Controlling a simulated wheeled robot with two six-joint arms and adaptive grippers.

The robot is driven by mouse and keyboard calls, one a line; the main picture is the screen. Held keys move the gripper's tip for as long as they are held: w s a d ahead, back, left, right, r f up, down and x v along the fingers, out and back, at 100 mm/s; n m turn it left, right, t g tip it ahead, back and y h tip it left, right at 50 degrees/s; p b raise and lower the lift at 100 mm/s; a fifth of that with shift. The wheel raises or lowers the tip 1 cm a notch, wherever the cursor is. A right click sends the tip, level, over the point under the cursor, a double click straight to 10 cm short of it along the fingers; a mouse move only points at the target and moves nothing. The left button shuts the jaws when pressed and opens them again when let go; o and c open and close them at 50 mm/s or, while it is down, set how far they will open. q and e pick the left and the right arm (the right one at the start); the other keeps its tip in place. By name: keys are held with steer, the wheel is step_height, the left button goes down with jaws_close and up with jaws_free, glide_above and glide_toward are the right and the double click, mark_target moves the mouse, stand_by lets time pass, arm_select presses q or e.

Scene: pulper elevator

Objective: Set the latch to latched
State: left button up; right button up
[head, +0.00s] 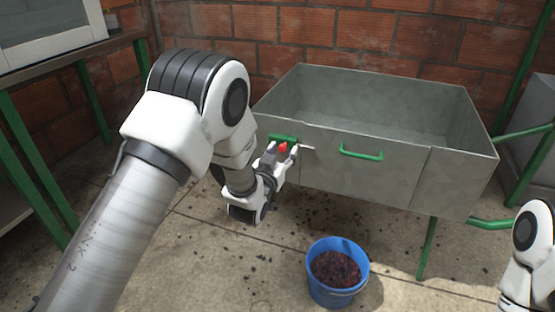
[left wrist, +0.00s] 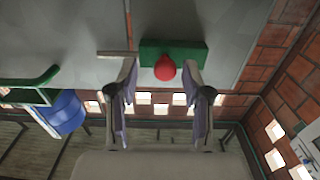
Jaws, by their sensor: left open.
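The latch is a green block (head: 284,138) with a red knob (head: 283,147) on the front of the grey metal bin (head: 400,180). A thin pale rod (head: 306,147) reaches right from it. In the left wrist view the green block (left wrist: 150,50) and red knob (left wrist: 165,68) lie straight ahead. My left gripper (head: 281,153) is open at the latch. The wrist view shows its fingers (left wrist: 160,76) on either side of the knob, with gaps; I cannot tell whether either touches. My right arm shows at the lower right edge, its gripper out of view.
A green handle (head: 361,152) is on the bin front, right of the latch. A blue bucket (head: 322,292) of dark material stands on the floor below. Green bars (head: 427,250) support the bin. A brick wall (head: 290,30) stands behind it.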

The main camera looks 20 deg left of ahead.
arm_select(q)
steer(key=s, duration=1.1)
steer(key=shift+s+a, duration=0.15)
steer(key=shift+a, duration=0.05)
steer(key=s+a+f+n+g+y+p, duration=0.15)
steer(key=s+a+f+g+p, duration=0.25)
steer(key=s+f+g+p, duration=0.85)
steer(key=s+f+g+b, duration=0.25)
steer(key=s+f, duration=0.35)
steer(key=s, duration=0.4)
steer(key=s+f+g+b, duration=0.25)
steer(key=s+f, duration=0.35)
steer(key=s, duration=0.4)
step_height(320, 180, up, 38)
steer(key=p, duration=3.8)
steer(key=shift+s+m+h+p, duration=0.25)
steer(key=shift+m+h+p, duration=0.1)
steer(key=shift+h, duration=0.1)
